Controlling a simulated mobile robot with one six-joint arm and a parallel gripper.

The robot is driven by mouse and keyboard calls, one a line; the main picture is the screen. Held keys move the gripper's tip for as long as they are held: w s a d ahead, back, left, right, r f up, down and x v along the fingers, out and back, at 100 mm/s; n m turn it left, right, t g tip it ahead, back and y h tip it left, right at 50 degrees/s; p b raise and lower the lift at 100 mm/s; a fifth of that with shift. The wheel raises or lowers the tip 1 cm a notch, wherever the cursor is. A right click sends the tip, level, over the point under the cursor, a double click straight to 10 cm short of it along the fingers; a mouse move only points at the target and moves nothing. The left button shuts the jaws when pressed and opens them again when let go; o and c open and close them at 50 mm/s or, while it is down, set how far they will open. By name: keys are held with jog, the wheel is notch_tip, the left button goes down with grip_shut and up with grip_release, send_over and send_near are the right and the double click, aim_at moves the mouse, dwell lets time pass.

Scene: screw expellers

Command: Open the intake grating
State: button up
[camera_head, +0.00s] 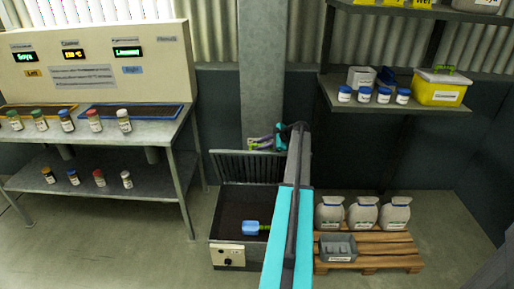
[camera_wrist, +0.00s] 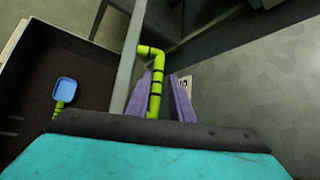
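The intake grating (camera_head: 240,168), a grey barred frame, stands raised at the back edge of the intake box (camera_head: 222,257). Its yellow-green handle with black bands (camera_wrist: 157,75) shows in the wrist view, beside a grey bar of the grating (camera_wrist: 125,60). My gripper (camera_head: 257,143) is at the grating's top edge. Its purple fingers (camera_wrist: 163,98) lie on both sides of the handle and look shut on it; the fingertips are partly hidden. The box's dark inside is uncovered. A blue scoop (camera_head: 251,227) with a yellow-green handle lies in it.
A metal bench (camera_head: 150,131) with bottles and trays stands at the left. A pallet (camera_head: 385,249) with white sacks and a grey bin (camera_head: 338,248) is right of my arm. A shelf (camera_head: 420,108) with jars hangs above. A grey post (camera_head: 262,80) stands behind the grating.

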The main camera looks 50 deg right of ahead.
jog(key=v, duration=0.8)
jog(key=shift+s+r, duration=0.2)
jog(key=shift+s, duration=0.1)
jog(key=shift+w, duration=0.1)
